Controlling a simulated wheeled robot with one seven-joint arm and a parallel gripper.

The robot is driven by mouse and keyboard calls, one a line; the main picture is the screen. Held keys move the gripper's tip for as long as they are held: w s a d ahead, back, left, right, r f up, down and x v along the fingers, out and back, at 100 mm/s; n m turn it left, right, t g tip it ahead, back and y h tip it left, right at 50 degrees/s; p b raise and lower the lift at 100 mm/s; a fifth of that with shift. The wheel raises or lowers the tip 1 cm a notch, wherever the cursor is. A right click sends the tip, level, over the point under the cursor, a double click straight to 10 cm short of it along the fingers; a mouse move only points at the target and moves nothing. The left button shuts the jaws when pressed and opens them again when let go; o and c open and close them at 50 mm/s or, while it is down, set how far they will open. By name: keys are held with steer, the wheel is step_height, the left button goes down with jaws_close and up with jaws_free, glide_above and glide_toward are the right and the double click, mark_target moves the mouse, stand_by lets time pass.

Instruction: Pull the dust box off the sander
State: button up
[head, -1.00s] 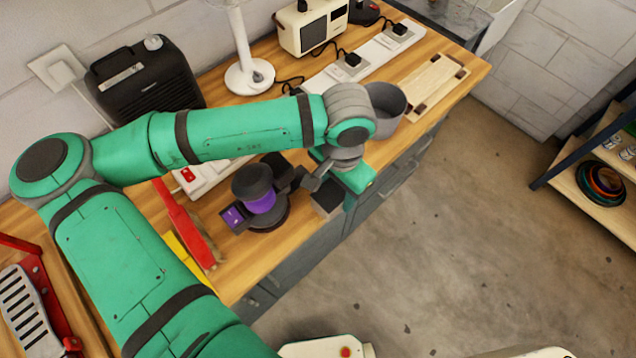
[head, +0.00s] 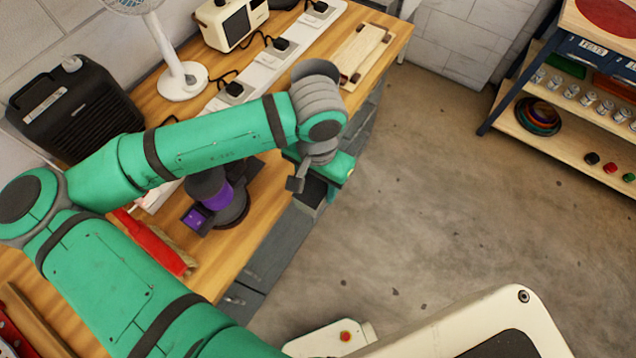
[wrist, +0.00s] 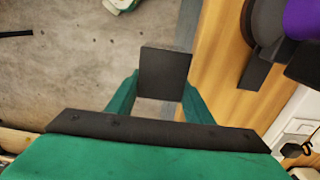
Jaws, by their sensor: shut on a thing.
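The sander (head: 222,201), dark grey and purple, stands on the wooden bench near its front edge. Part of it shows at the top right of the wrist view (wrist: 268,22). My gripper (wrist: 163,88) is shut on the dust box (wrist: 165,66), a dark block between its two green fingers. The box is apart from the sander, with bare wood between them in the wrist view. In the head view the dust box (head: 311,192) is partly hidden under my gripper, out past the bench's front edge.
A red-handled brush (head: 155,242) lies left of the sander. A power strip (head: 262,72), black heater (head: 75,110), white fan (head: 183,80), radio (head: 232,22) and wooden board (head: 362,52) are farther back. A shelf (head: 560,130) stands at right; open floor lies between.

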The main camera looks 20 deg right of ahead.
mark_target(318, 182)
steer(key=shift+r, duration=2.4)
